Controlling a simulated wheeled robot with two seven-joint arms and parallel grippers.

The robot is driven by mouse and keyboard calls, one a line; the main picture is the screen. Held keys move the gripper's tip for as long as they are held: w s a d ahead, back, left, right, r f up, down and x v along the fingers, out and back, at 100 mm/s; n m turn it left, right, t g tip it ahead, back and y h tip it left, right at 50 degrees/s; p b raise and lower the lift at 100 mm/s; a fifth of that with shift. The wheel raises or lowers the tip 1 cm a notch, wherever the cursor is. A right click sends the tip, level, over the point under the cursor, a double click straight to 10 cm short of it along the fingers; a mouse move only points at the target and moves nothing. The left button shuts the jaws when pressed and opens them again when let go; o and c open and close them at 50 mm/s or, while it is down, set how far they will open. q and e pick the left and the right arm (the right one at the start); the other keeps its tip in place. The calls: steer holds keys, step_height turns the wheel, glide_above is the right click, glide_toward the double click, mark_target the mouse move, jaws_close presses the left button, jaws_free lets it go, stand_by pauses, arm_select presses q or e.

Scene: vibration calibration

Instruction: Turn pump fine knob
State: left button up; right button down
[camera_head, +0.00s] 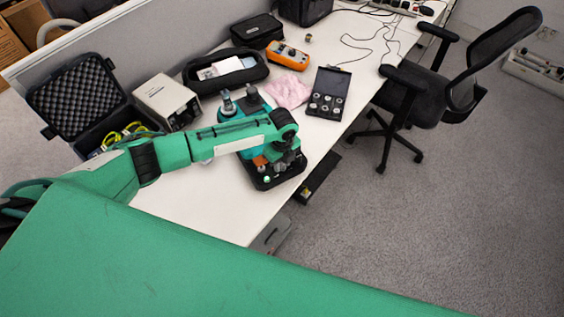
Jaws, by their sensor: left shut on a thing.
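The pump (249,103) is a teal unit with a black base, standing near the right edge of the white table. My left arm reaches across it from the left and hides its middle. My left gripper (281,166) points down over the near end of the pump, among small knobs and fittings. It is shut on what looks like the pump's fine knob; the knob itself is mostly hidden by the fingers. A light green round part (267,180) shows at the near end of the base. My right gripper is not in view.
An open foam-lined case (78,93) and a beige box (166,101) stand left. A black pouch (225,73), an orange meter (287,55), a pink cloth (288,91) and an open fittings case (328,92) lie behind the pump. The near white tabletop (205,205) is bare. An office chair (430,92) stands right.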

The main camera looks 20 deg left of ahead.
mark_target(282, 166)
arm_select(q)
steer(key=shift+r, duration=0.1)
stand_by(0.3)
steer(key=o, duration=1)
step_height(282, 166, up, 14)
steer(key=b, duration=0.2)
steer(key=shift+b, duration=0.4)
steer(key=shift+d+f, duration=0.1)
steer(key=shift+f, duration=0.1)
